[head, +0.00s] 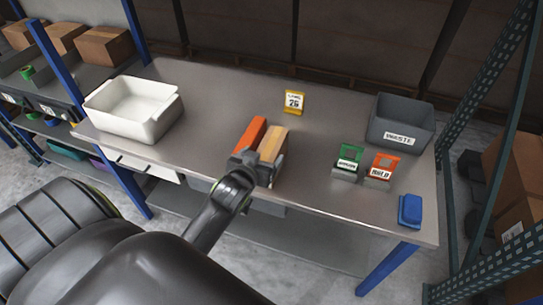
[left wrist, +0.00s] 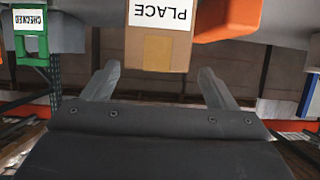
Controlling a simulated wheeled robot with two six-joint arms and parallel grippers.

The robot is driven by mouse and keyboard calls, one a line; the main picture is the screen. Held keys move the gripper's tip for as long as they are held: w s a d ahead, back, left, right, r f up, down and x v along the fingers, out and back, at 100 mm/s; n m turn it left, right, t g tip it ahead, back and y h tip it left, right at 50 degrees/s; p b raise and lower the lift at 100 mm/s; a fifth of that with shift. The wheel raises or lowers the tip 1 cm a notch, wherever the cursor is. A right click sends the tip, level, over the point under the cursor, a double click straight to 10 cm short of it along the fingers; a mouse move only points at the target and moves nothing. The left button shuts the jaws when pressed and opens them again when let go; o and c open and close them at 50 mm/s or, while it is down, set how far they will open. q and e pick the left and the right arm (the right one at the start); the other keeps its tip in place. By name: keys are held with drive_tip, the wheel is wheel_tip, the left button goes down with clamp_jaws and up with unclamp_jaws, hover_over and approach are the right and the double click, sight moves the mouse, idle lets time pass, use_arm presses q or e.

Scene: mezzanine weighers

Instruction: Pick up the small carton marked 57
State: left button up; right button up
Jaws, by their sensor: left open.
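A small tan carton (head: 272,144) stands near the front edge of the steel table. In the left wrist view the carton (left wrist: 158,48) shows a white label reading PLACE, upside down, and a tan patch. I cannot read a 57 on it. My left gripper (head: 258,166) is open at the carton's near side. In the left wrist view its fingers (left wrist: 160,72) are spread on either side of the carton's edge, with gaps showing. An orange block (head: 249,136) stands just left of the carton; it also shows in the left wrist view (left wrist: 228,18). My right gripper is not in view.
A white bin (head: 109,128) stands on the table's left. A yellow sign (head: 293,102) stands at the back. A grey WASTE bin (head: 378,137), green sign (head: 349,156), orange sign (head: 382,165) and blue object (head: 410,208) are on the right.

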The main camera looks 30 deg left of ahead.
sight(268, 151)
use_arm(q)
drive_tip(key=shift+p+x, duration=0.45)
drive_tip(key=shift+x, duration=2.1)
drive_tip(key=shift+d, duration=0.25)
drive_tip(key=shift+r, duration=0.1)
drive_tip(key=c, duration=1.7)
clamp_jaws()
